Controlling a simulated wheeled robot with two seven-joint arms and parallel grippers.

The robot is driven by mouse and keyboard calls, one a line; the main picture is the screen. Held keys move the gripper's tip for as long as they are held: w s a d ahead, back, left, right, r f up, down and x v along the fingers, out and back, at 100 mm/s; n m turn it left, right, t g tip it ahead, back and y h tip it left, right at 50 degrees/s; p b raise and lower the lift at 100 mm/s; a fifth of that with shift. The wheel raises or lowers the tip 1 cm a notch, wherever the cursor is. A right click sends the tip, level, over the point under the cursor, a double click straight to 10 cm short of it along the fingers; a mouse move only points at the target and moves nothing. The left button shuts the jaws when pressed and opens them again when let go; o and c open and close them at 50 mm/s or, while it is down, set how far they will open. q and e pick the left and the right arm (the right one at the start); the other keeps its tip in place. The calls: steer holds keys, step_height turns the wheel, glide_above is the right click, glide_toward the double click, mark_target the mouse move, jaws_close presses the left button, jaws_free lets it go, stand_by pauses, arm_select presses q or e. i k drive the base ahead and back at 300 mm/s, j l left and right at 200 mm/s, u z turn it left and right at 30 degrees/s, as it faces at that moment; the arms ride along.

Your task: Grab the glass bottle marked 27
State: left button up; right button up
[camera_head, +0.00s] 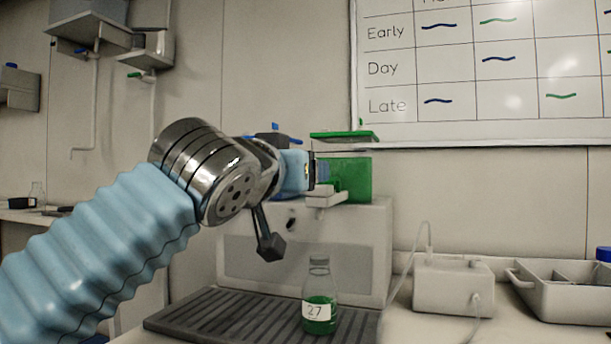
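The glass bottle marked 27 (319,300) stands upright on the right part of a dark ribbed mat (225,318). It is clear glass with green contents and a white label reading 27. My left gripper (305,175) is at the end of the blue-sleeved arm from the left. It is above and a little left of the bottle, apart from it, and overlaps the green box behind. Its fingertips are hard to make out, so I cannot tell whether it is open. My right gripper is not in view.
A pale appliance (362,250) stands behind the bottle, with a green box (352,178) at its top. A white device (453,285) with tubes and a grey tray (570,300) are to the right. The mat left of the bottle is bare.

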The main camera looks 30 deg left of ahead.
mark_target(320, 289)
steer(key=k+l, duration=0.15)
steer(key=k, duration=0.35)
steer(key=k+l, duration=0.2)
steer(key=k, duration=0.25)
